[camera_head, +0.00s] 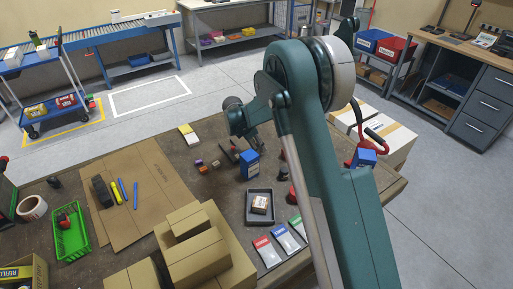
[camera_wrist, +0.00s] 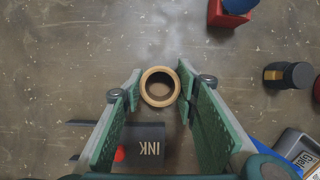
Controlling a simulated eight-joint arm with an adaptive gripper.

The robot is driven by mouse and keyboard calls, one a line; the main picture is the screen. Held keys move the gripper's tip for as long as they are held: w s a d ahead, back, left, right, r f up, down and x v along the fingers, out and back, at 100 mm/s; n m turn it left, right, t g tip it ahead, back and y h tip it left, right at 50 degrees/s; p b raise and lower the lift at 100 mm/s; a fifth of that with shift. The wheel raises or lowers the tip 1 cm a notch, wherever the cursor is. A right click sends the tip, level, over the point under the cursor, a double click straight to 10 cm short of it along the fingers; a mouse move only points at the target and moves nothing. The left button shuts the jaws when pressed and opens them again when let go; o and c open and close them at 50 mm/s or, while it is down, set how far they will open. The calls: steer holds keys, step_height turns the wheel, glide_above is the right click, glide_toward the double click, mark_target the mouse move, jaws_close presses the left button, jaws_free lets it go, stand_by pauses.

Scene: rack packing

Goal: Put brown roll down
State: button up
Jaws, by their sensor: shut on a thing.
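The brown roll (camera_wrist: 160,104) shows in the wrist view as a tan ring seen end-on, with a dark hollow centre. It sits between the tips of my gripper's two green-padded fingers (camera_wrist: 160,86), and my gripper is shut on it. Bare worktable surface shows around the roll; I cannot tell how far it is above the table. In the head view my arm reaches over the brown worktable (camera_head: 160,232), and its end hangs near the table's back part. I cannot make out the roll there.
A dark box marked INK (camera_wrist: 148,147) lies below the roll in the wrist view. A red and blue object (camera_wrist: 234,10) and a dark round-capped item (camera_wrist: 288,75) stand to the right. A grey tray (camera_head: 249,214) and a green basket (camera_head: 70,240) are on the table in the head view.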

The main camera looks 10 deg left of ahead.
steer(key=shift+f, duration=0.15)
steer(key=o, duration=0.9)
steer(key=p+v, duration=0.1)
steer(key=v, duration=1.1)
steer(key=shift+r, duration=0.2)
stand_by(0.5)
